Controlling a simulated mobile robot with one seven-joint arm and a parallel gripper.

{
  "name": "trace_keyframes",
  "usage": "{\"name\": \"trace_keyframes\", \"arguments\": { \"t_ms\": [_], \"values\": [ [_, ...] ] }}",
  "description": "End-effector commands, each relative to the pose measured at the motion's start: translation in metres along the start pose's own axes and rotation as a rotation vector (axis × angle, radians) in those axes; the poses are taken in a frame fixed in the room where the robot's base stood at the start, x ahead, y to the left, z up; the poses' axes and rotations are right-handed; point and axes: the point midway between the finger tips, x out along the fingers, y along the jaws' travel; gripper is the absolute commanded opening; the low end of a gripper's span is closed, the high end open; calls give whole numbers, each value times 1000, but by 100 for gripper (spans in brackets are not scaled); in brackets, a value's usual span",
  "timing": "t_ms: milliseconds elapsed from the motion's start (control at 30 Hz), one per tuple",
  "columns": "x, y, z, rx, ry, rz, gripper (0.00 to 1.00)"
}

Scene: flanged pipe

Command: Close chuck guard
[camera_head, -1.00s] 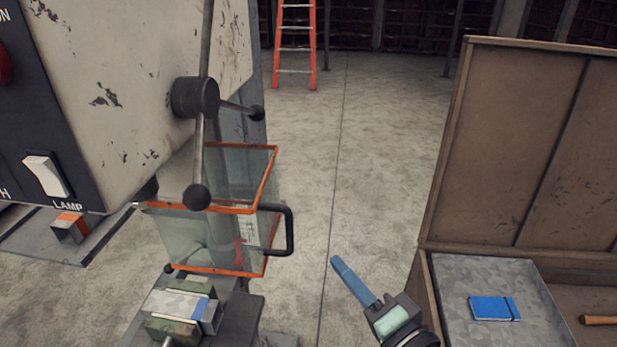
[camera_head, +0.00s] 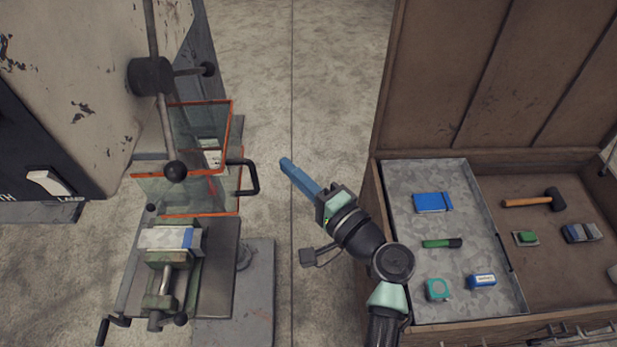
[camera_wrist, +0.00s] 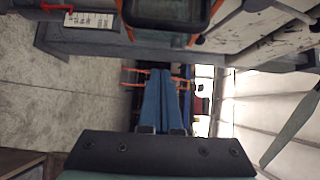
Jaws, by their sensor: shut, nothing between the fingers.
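The chuck guard (camera_head: 190,190) has clear panels with orange edges and stands below the drill head, above the vise. Its black loop handle (camera_head: 255,178) sticks out on its right side; a black loop that looks like this handle (camera_wrist: 165,24) is also at the top of the wrist view. My gripper (camera_head: 286,163) is shut and empty, a short way right of the handle and apart from it in the head view. Its blue fingers (camera_wrist: 164,75) lie together in the wrist view. I cannot tell their depth relative to the handle.
A feed lever (camera_head: 152,76) with ball knobs hangs in front of the guard. A vise (camera_head: 160,282) holds a block below it. On the right is an open wooden case (camera_head: 377,195) with a metal tray (camera_head: 455,190) and tools. Bare floor (camera_head: 330,60) lies between.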

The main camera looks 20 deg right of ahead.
Motion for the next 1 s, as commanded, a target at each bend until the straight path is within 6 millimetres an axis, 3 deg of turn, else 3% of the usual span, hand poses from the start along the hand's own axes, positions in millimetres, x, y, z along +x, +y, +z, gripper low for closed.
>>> {"name": "trace_keyframes", "arguments": {
  "t_ms": [133, 400, 1000],
  "values": [
    [32, -4, 1, -1, -4, 1, 0],
    [16, -2, 33, 0, 0, 1, 0],
    [15, 1, 41, -2, 2, 1, 0]
  ]
}}
